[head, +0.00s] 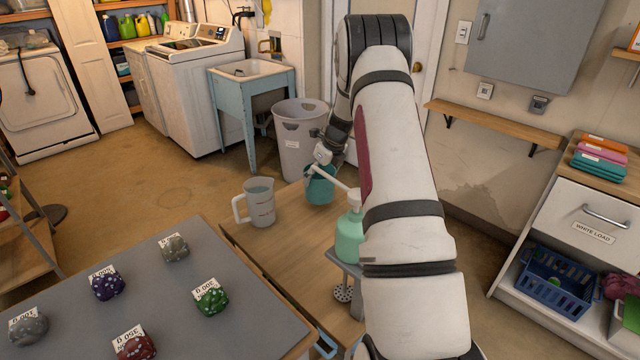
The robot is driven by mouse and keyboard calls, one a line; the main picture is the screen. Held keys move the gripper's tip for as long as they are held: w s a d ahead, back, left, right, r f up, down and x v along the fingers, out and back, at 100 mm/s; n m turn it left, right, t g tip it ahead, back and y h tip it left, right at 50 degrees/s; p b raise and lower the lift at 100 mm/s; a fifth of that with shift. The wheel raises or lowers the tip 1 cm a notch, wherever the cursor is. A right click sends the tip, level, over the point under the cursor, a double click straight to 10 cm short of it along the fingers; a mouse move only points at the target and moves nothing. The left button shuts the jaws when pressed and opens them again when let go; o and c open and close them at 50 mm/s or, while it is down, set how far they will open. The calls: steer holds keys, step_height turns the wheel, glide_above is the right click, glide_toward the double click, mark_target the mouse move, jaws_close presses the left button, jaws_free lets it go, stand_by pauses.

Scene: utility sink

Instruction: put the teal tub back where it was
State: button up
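The teal tub (319,188) is at the far end of the wooden table, right of a clear measuring jug. My arm reaches forward over the right of the picture and bends down behind it, so my gripper (325,162) is just above the tub, at or near its rim. The fingertips are small and partly hidden, so I cannot tell whether they grip the tub. I also cannot tell whether the tub rests on the wood or hangs just above it.
The jug (259,203) and a mint pump bottle (350,238) stand close to the tub. A grey table (150,285) in front bears several tagged, speckled lumps. A grey bin (297,150) and a blue utility sink (250,85) stand behind.

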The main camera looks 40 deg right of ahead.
steer(key=shift+f+p, duration=0.3)
steer(key=shift+f, duration=1.35)
steer(key=shift+f, duration=0.2)
steer(key=o, duration=1.7)
steer(key=shift+s+r, duration=0.1)
steer(key=shift+r, duration=0.05)
